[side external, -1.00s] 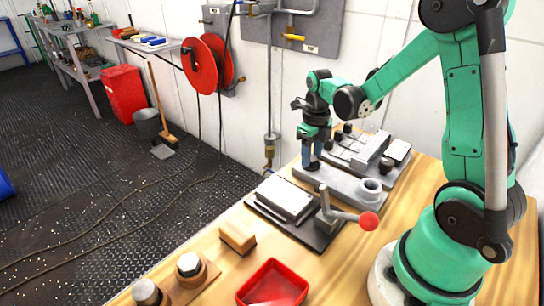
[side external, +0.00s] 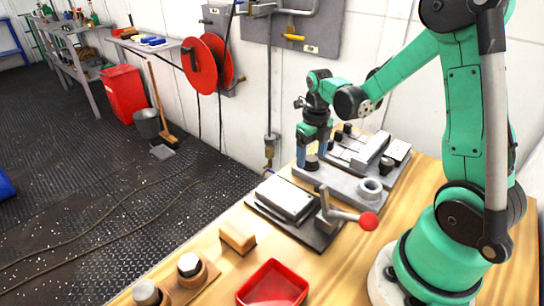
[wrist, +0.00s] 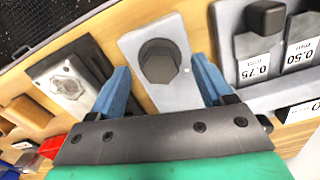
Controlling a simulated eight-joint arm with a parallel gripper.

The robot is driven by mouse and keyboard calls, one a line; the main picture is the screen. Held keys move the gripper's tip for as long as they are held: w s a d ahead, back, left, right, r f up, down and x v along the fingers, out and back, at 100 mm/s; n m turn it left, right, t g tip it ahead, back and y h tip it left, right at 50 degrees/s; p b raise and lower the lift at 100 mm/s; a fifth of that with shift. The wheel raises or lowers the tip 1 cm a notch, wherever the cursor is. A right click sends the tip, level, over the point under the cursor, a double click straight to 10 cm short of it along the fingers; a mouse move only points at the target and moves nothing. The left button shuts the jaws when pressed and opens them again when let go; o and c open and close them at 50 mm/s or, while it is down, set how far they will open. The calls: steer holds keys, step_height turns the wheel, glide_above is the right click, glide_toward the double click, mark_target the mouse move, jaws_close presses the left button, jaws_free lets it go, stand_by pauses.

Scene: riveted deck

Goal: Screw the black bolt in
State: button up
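In the wrist view the bolt head (wrist: 159,61) lies between and just beyond my blue fingertips. My gripper (side external: 312,158) is open over the bolt, pointing down, with one finger on each side of it. In the wrist view my gripper (wrist: 161,78) shows a gap on both sides of the head. The bolt's shank is hidden, so I cannot tell how deep it sits.
A round grey collar (side external: 371,187) stands at the block's other end. A fixture with a red-knobbed lever (side external: 368,221) is in front. Behind is a grey rack (side external: 372,150) with black-topped pieces.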

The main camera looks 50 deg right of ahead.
mark_target(311, 158)
steer(key=shift+r, duration=2.8)
